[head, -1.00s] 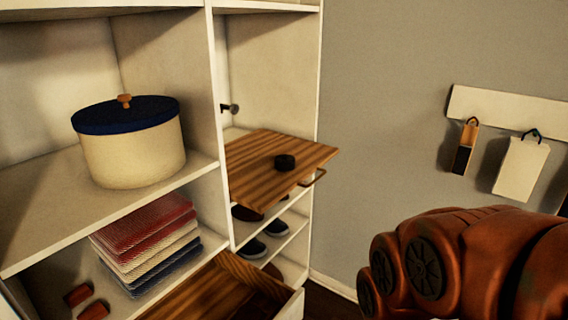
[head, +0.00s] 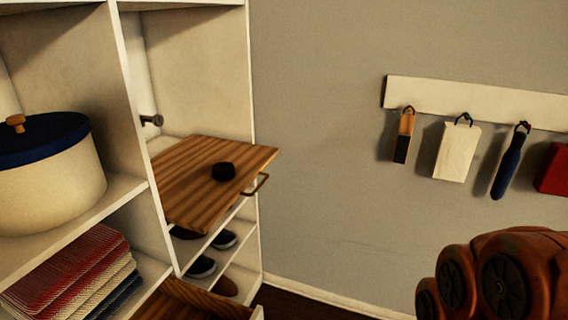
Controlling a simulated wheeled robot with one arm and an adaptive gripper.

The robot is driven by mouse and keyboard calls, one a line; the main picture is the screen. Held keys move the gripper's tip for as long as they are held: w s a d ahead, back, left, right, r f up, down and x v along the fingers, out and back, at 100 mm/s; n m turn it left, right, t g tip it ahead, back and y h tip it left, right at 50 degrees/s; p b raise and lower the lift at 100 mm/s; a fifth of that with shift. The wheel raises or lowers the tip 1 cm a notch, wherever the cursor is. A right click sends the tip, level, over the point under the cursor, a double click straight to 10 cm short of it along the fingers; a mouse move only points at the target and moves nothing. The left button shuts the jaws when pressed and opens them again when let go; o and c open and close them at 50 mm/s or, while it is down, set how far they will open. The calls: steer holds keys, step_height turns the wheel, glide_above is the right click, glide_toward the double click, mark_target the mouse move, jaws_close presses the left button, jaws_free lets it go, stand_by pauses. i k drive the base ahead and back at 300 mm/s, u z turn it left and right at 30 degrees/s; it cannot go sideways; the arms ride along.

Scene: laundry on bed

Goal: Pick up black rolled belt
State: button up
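The black rolled belt (head: 223,171) is a small dark round coil. It lies on a striped wooden board (head: 190,205) that sticks out from the right column of the white shelf unit. My orange-brown arm shows at the lower right of the head view, well apart from the belt. My gripper is outside the frame, so its state is hidden.
A cream pot (head: 50,185) with a blue lid stands on the left shelf above folded cloths (head: 75,275). Shoes (head: 201,267) sit below the board, above an open drawer (head: 185,298). A wall rack (head: 470,102) with hanging items is at right.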

mark_target(225, 170)
steer(key=z, duration=0.4)
steer(key=i, duration=0.35)
steer(key=u, duration=1.8)
